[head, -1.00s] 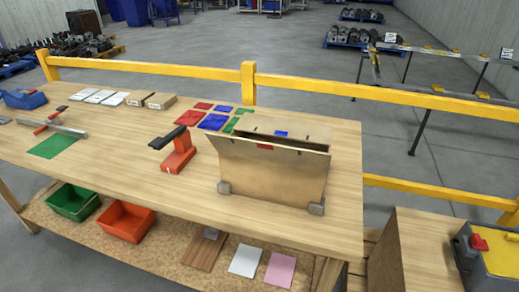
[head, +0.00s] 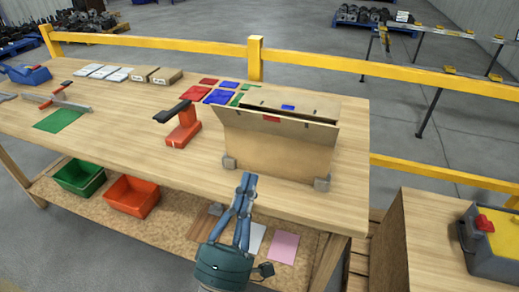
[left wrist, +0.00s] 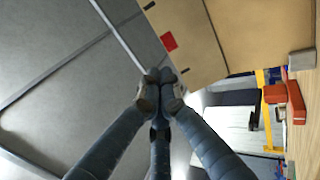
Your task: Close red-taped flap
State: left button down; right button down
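A cardboard box (head: 275,158) stands near the front right edge of the workbench. Its near flap (head: 235,118) carries a red tape patch (head: 271,118) and leans outward, toward me. Its far flap (head: 310,106) bears blue tape (head: 288,107), and a dark gap shows between the two flaps. My left gripper (head: 249,176) is in front of the box, its fingertips together with nothing visible between them. In the left wrist view the closed fingertips (left wrist: 160,76) appear beside the flap's edge, close to the red tape (left wrist: 169,41); contact cannot be told. My right gripper is out of view.
Grey blocks (head: 322,184) sit at the box's front corners. A red clamp-like stand (head: 184,128) is to its left, with coloured sheets (head: 219,97) behind. Green (head: 80,176) and orange bins (head: 131,196) are on the lower shelf. A yellow rail (head: 150,41) runs behind the bench.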

aim_at(274, 125)
pick_arm(q)
jog(key=p+x, duration=0.4)
jog(key=x, duration=0.9)
jog(key=shift+w, duration=0.25)
jog(key=shift+d+r, duration=0.1)
